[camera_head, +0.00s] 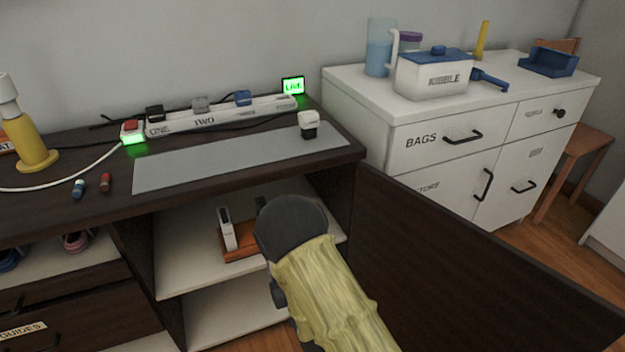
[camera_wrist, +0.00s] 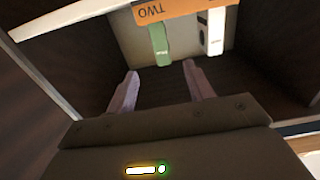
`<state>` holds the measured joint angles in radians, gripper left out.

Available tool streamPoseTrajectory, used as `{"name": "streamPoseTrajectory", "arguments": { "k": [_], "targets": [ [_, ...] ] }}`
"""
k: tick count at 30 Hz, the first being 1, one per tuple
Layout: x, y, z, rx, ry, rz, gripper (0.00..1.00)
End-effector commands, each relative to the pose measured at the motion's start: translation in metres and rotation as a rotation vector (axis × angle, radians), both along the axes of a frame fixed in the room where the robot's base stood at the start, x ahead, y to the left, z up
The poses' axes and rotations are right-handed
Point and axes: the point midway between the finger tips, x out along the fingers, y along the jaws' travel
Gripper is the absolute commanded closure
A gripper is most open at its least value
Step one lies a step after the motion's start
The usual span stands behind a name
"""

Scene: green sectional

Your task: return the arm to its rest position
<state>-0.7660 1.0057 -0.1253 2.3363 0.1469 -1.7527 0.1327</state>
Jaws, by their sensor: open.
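My arm reaches from the bottom of the head view toward the open cabinet bay, its yellow-green sleeve ending in a dark round wrist. In the wrist view my gripper (camera_wrist: 160,68) is open, with its two purplish fingers apart and nothing between them. Beyond the fingertips is an orange-brown holder (camera_wrist: 180,12) marked TWO, seen upside down, with a green item (camera_wrist: 160,45) and a white item (camera_wrist: 216,32) at it. The holder also shows on the shelf in the head view (camera_head: 240,254). My fingers are mostly hidden behind the wrist there.
The dark cabinet door (camera_head: 450,270) stands open just right of my arm. The cabinet top bears a power strip (camera_head: 225,116), a grey mat (camera_head: 240,160) and a white-and-black block (camera_head: 308,124). A white shelf (camera_head: 180,275) lies below. A white drawer unit (camera_head: 450,125) stands at right.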

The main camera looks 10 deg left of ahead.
Motion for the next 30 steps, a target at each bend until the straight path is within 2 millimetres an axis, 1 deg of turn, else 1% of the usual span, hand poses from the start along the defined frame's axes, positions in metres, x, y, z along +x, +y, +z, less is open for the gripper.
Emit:
{"name": "streamPoseTrajectory", "arguments": {
  "k": [4, 8, 11, 12, 17, 20, 23, 26, 30],
  "targets": [
    [0.004, -0.004, 0.004, -0.005, 0.012, -0.012, 0.47],
    [0.017, -0.019, 0.016, -0.030, 0.073, -0.057, 0.47],
    [0.029, -0.040, 0.028, -0.062, 0.156, -0.108, 0.47],
    [0.033, -0.050, 0.033, -0.076, 0.196, -0.130, 0.47],
    [0.042, -0.092, 0.052, -0.131, 0.355, -0.211, 0.47],
    [0.040, -0.119, 0.064, -0.164, 0.456, -0.253, 0.47],
    [0.033, -0.145, 0.077, -0.192, 0.556, -0.292, 0.47],
    [0.022, -0.171, 0.090, -0.220, 0.656, -0.326, 0.47],
    [-0.002, -0.207, 0.110, -0.258, 0.796, -0.367, 0.47]
  ]
}}
